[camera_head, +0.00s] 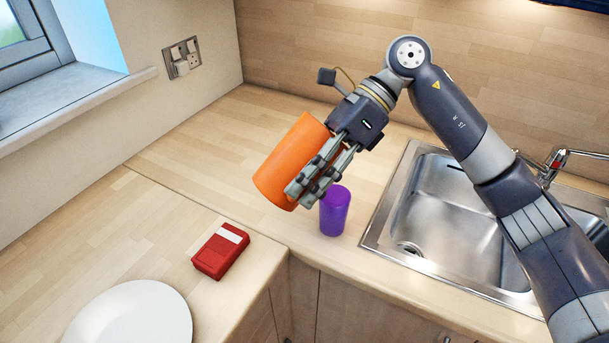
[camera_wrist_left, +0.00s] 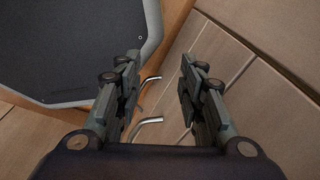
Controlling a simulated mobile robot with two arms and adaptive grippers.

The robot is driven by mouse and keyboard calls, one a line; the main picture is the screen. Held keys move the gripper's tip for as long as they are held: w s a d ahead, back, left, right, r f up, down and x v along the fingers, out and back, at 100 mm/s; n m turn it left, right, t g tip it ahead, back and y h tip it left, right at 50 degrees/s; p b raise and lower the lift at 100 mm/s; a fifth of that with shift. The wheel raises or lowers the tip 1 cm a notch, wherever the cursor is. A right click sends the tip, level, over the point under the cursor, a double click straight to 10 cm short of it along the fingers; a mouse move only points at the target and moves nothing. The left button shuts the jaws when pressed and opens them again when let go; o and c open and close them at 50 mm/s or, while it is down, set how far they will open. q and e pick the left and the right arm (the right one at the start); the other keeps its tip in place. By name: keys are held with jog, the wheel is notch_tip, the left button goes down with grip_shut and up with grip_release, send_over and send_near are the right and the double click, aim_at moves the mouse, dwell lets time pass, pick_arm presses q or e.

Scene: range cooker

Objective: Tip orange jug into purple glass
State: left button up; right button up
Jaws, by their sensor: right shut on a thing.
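The orange jug (camera_head: 287,158) is held up by my right gripper (camera_head: 303,188) in the head view. The gripper is shut on it, its fingers across the jug's right side. The jug is tilted, its upper end leaning right, and its opening cannot be made out. The purple glass (camera_head: 335,211) stands upright on the wooden counter, just right of and below the jug and gripper in the picture. My left gripper (camera_wrist_left: 160,92) shows only in the left wrist view, with its fingers apart and nothing between them.
A steel sink (camera_head: 451,205) with a tap (camera_head: 556,164) lies right of the glass. A red box (camera_head: 220,251) and a white plate (camera_head: 133,318) are on the left counter. Bare counter (camera_head: 205,150) lies behind the jug. Cupboard handles (camera_wrist_left: 147,122) show below my left gripper.

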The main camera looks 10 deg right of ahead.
dwell(0.7)
jog(key=shift+d+r+g+y+b, duration=0.1)
jog(key=shift+g+y+b, duration=0.2)
jog(key=shift+y+b, duration=0.5)
jog(key=shift+w+b, duration=0.1)
jog(key=shift+b, duration=0.35)
dwell(0.6)
jog(key=shift+d+y+b, duration=0.2)
jog(key=shift+y+b, duration=0.3)
jog(key=shift+b, duration=0.25)
jog(key=shift+g, duration=0.3)
jog(key=shift+b, duration=0.4)
dwell(0.6)
